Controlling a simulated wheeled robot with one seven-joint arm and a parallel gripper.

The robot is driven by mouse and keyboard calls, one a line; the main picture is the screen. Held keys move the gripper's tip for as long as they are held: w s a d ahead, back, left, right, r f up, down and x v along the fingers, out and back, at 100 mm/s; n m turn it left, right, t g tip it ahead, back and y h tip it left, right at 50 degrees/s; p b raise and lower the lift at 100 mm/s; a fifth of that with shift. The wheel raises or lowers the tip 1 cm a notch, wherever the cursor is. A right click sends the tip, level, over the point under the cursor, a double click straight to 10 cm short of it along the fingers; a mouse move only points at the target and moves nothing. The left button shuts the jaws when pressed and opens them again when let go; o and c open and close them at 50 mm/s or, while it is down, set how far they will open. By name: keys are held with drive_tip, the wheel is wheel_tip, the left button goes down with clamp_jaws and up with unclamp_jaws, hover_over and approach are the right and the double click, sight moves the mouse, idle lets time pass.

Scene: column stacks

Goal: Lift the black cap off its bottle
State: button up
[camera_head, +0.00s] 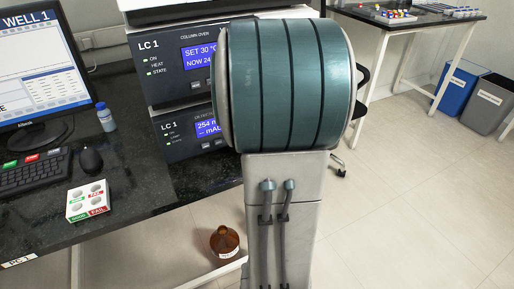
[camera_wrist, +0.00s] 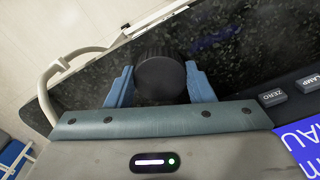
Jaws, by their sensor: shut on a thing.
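The black cap (camera_wrist: 160,80) is a round, ridged cap seen from above in the wrist view. My gripper (camera_wrist: 159,72) has its two blue fingers closed on either side of it, touching its rim. The bottle under the cap is hidden in the wrist view, so I cannot tell whether the cap still sits on it. In the head view my own arm covers the gripper, the cap and its bottle.
The dark speckled bench (camera_head: 120,221) holds a monitor (camera_head: 40,75), keyboard (camera_head: 35,172), mouse (camera_head: 91,160), small bluish bottle (camera_head: 105,117) and pass/fail rack (camera_head: 88,200). The LC 1 instruments (camera_head: 172,68) stand close beside my arm. A brown bottle (camera_head: 224,241) stands low down near my arm.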

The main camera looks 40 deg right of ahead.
drive_tip(key=shift+f+b, duration=0.35)
drive_tip(key=shift+f, duration=0.25)
drive_tip(key=o, duration=1)
drive_tip(key=shift+r, duration=0.1)
